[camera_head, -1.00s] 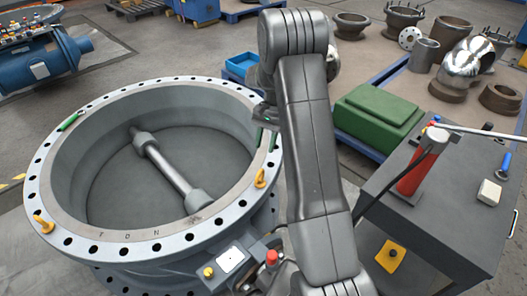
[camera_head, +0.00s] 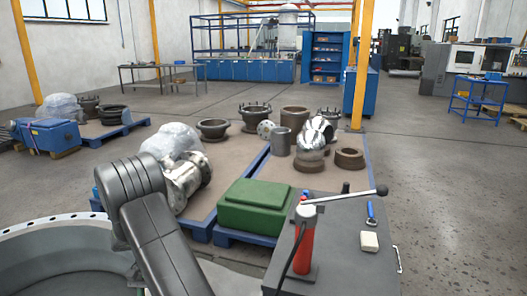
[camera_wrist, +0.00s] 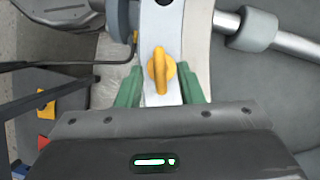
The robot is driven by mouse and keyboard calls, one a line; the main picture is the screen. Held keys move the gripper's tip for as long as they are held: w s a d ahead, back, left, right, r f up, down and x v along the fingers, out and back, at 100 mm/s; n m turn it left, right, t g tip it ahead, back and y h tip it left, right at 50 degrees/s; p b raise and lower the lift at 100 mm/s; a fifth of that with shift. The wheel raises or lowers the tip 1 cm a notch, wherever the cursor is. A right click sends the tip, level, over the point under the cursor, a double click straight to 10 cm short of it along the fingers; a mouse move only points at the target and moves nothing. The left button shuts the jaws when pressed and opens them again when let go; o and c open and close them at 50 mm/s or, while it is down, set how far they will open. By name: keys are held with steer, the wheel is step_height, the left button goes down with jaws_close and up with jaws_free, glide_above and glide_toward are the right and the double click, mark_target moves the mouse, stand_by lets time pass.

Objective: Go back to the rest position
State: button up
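The large grey butterfly valve shows its bolt-holed rim (camera_head: 62,221) at the lower left of the head view; most of it is out of frame. In the wrist view, my gripper (camera_wrist: 160,88) is open, with its two green fingers apart. A yellow lifting eye (camera_wrist: 161,70) on the valve's pale flange (camera_wrist: 160,30) appears between the fingers, with space on both sides; I cannot tell the height above it. The valve's shaft (camera_wrist: 290,40) shows at the upper right. The head view shows my arm but not my gripper.
A dark cart (camera_head: 340,250) with a red hand pump (camera_head: 303,245) and lever stands at the right. A green box (camera_head: 255,205) and several metal fittings rest on blue-edged pallets behind. Open concrete floor (camera_head: 450,180) lies to the right.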

steer(key=x, duration=0.4)
steer(key=shift+s+f, duration=0.1)
steer(key=shift+f, duration=0.05)
steer(key=p+v, duration=0.1)
steer(key=v, duration=1.3)
steer(key=b+x, duration=0.1)
steer(key=x, duration=1.2)
steer(key=shift+s+f, duration=0.15)
steer(key=shift+f, duration=0.2)
steer(key=shift+f+n, duration=0.15)
steer(key=shift+n, duration=0.15)
steer(key=n+h, duration=0.1)
steer(key=n, duration=0.1)
steer(key=n+h+b, duration=0.1)
steer(key=n, duration=0.2)
steer(key=shift+d+t, duration=0.15)
steer(key=shift+t, duration=0.15)
steer(key=shift+d, duration=0.1)
